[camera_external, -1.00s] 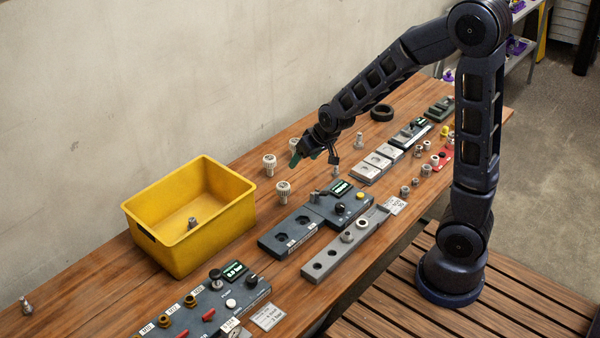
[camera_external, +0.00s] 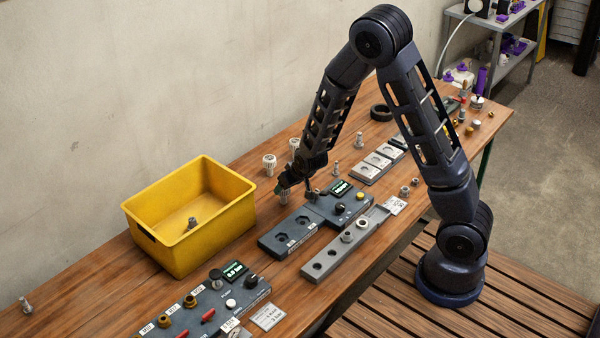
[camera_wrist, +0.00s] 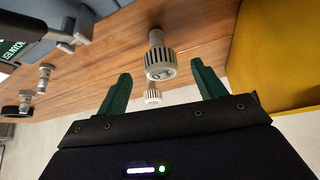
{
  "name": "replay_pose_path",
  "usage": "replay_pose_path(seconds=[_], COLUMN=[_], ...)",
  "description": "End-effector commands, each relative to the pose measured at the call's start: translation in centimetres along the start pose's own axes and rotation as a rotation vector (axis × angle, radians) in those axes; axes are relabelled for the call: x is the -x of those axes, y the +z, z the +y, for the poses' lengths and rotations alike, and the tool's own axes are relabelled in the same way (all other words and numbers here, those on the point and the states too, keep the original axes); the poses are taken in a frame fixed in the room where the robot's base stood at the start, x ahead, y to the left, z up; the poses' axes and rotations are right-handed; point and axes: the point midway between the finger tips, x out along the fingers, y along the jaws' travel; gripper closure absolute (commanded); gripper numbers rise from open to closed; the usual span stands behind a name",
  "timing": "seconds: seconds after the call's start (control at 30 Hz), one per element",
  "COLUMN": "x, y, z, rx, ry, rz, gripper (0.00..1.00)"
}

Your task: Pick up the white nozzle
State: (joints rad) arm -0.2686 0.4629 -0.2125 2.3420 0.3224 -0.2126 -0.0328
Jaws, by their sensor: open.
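A white nozzle with a ribbed head (camera_wrist: 160,62) stands between and just beyond the green fingertips in the wrist view. One of these shows smaller in the wrist view (camera_wrist: 152,97).
A yellow bin (camera_external: 150,238) with a small fitting inside stands left of my gripper. A dark block with a display (camera_external: 338,212) lies close on the right, with a grey holed bar (camera_external: 318,268) in front. A black ring (camera_external: 381,112) lies farther back.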

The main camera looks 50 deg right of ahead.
Motion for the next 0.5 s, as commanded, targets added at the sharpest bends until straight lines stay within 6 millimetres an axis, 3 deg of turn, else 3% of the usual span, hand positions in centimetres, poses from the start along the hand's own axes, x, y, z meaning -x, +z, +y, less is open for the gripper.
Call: replay_pose_path(seconds=[0.13, 0.5], x=[-1.7, -3.8], y=[-0.1, -0.2], z=[0.0, 0.1], rx=[0.000, 0.000], ry=[0.001, 0.001], rz=[0.000, -0.001], gripper=[0.31, 0.31])
